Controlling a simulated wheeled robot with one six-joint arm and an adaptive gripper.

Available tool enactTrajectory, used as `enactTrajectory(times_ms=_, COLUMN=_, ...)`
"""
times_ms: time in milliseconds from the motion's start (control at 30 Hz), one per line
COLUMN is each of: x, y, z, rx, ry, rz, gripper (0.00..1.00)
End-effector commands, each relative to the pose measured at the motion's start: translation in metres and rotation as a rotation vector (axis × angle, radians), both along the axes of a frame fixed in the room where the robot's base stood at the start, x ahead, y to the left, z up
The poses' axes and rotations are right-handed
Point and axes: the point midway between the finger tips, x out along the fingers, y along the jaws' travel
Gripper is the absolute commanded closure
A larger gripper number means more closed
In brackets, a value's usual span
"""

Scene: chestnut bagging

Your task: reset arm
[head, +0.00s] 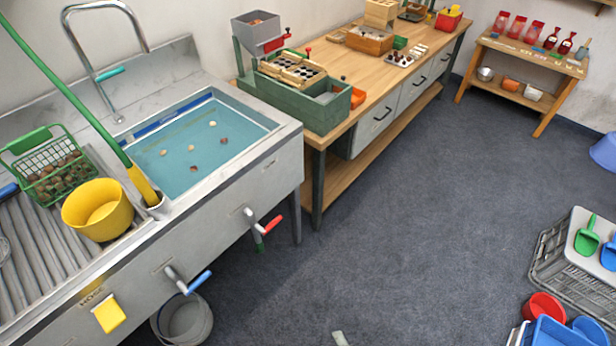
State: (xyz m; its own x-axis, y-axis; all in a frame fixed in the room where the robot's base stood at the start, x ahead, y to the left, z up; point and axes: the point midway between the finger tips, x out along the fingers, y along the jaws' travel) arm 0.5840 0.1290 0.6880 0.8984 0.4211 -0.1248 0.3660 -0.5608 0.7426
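My arm and gripper cannot be made out in the head view. A small pale grey piece (339,338) shows at the bottom edge; I cannot tell what it belongs to. The steel sink (262,150) at the left holds blue-green water (205,165) with several chestnuts in it, some pale and some brown. A green wire basket (40,150) full of brown chestnuts stands on the ribbed drainboard (50,255). A yellow bowl (98,210) stands next to it.
A wooden workbench (385,95) with a green sorting box (300,95) runs along the wall. A small table (525,55) holds red bags. Crates (550,265) and tubs stand at the lower right, a bucket (183,322) under the sink. The middle floor (400,220) is clear.

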Motion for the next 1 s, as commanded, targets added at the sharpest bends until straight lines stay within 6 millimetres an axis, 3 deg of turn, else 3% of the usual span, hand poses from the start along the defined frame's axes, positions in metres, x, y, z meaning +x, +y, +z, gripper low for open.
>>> enactTrajectory(times_ms=33, x=-0.015, y=-0.017, z=0.009, rx=0.04, ry=0.032, rz=-0.04, gripper=0.38)
enactTrajectory(times_ms=200, x=-0.055, y=-0.057, z=0.044, rx=0.201, ry=0.126, rz=-0.166, gripper=0.38)
enactTrajectory(times_ms=500, x=-0.12, y=-0.106, z=0.121, rx=0.506, ry=0.253, rz=-0.391, gripper=0.38)
enactTrajectory(times_ms=700, x=-0.147, y=-0.122, z=0.171, rx=0.69, ry=0.3, rz=-0.516, gripper=0.38)
enactTrajectory(times_ms=800, x=-0.154, y=-0.127, z=0.187, rx=0.748, ry=0.312, rz=-0.555, gripper=0.38)
enactTrajectory(times_ms=1000, x=-0.159, y=-0.129, z=0.198, rx=0.794, ry=0.319, rz=-0.581, gripper=0.38)
